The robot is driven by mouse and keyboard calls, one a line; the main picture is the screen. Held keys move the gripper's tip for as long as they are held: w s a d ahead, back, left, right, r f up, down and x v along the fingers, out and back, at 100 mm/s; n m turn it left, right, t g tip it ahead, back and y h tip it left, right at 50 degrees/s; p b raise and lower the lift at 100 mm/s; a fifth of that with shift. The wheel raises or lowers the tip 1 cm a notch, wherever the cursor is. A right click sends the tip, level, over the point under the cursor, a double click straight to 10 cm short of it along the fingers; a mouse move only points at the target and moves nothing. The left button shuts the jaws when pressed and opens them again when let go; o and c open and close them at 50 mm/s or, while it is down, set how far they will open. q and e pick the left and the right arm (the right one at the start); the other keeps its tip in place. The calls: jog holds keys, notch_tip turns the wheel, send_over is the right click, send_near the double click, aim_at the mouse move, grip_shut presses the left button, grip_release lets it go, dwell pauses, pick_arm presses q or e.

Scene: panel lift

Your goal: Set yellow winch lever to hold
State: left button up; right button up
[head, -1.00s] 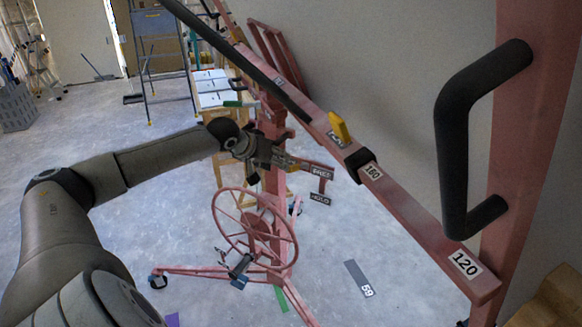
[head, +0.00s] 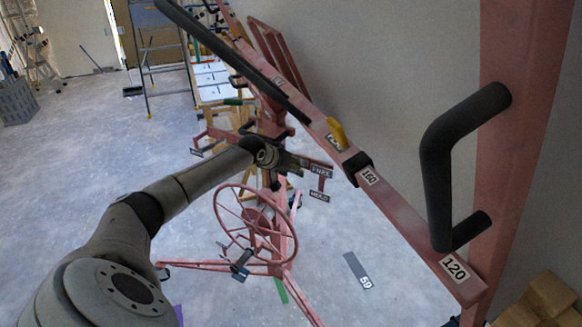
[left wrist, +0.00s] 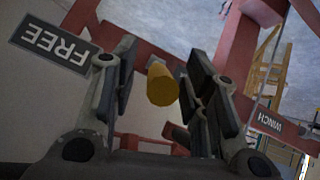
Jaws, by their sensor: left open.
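My left gripper (head: 291,163) is at the pink lift's mast, next to the FREE plate (head: 321,171), with the HOLD plate (head: 319,196) lower down. In the left wrist view the yellow winch lever (left wrist: 162,86) shows its rounded end between the two open fingers (left wrist: 160,92), with gaps seen on both sides. How far it reaches between the pads I cannot tell. The FREE plate (left wrist: 55,44) shows upside down there, left of the fingers. In the head view the gripper hides the lever. My right gripper is in neither view.
The spoked pink handwheel (head: 256,230) is below my left gripper. The pink boom (head: 400,215), with a separate yellow piece (head: 337,131) on it, slants across the right. A black handle (head: 440,165) is near. Open floor (head: 100,130) lies left.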

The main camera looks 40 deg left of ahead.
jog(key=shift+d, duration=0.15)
pick_arm(q)
grip_shut()
